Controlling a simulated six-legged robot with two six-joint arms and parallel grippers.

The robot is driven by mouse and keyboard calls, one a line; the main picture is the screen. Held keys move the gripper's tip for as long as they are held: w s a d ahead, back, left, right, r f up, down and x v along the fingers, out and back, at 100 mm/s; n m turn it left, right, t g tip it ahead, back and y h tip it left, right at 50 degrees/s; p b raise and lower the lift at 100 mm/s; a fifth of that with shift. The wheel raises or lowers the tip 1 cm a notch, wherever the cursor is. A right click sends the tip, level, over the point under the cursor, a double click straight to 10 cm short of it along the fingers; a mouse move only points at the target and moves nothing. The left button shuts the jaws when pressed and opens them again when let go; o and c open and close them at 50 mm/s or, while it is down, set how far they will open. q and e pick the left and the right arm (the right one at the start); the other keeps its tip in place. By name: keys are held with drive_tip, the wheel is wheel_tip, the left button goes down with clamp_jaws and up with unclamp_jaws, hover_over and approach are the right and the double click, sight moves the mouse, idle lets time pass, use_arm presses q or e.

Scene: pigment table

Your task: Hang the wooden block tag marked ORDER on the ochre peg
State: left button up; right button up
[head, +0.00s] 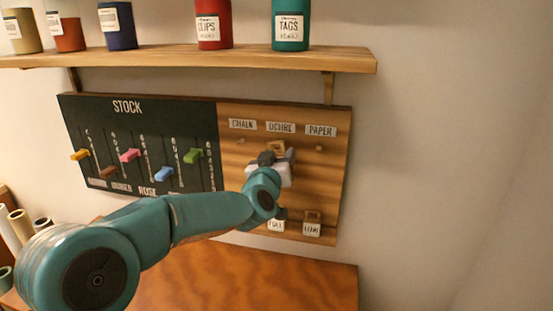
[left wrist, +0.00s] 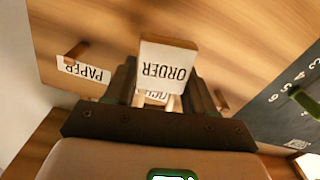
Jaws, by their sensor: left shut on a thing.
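My left gripper (head: 271,163) is at the wooden half of the board, just below the OCHRE label (head: 281,127). It is shut on the ORDER tag (left wrist: 164,68), a wooden block with a white face whose lettering is upside down in the left wrist view. In the head view the tag's wooden top (head: 276,147) shows above the gripper. The ochre peg is hidden behind the tag and gripper, so I cannot tell whether the tag touches it. My right gripper is not in view.
The paper peg (head: 319,148) is bare under its PAPER label (head: 320,131). Two tags, FULL (head: 276,226) and LOW (head: 312,229), hang low on the board. The STOCK chart (head: 130,140) with coloured sliders is left. A shelf (head: 200,59) with cans overhangs the board.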

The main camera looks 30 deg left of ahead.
use_arm(q)
drive_tip(key=shift+x, duration=1.2)
drive_tip(key=shift+f, duration=0.2)
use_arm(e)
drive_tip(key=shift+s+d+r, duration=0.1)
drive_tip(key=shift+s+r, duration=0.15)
use_arm(q)
drive_tip(key=shift+f, duration=0.1)
drive_tip(key=o, duration=1.1)
drive_tip(key=shift+d, duration=0.1)
drive_tip(key=shift+w+d, duration=0.1)
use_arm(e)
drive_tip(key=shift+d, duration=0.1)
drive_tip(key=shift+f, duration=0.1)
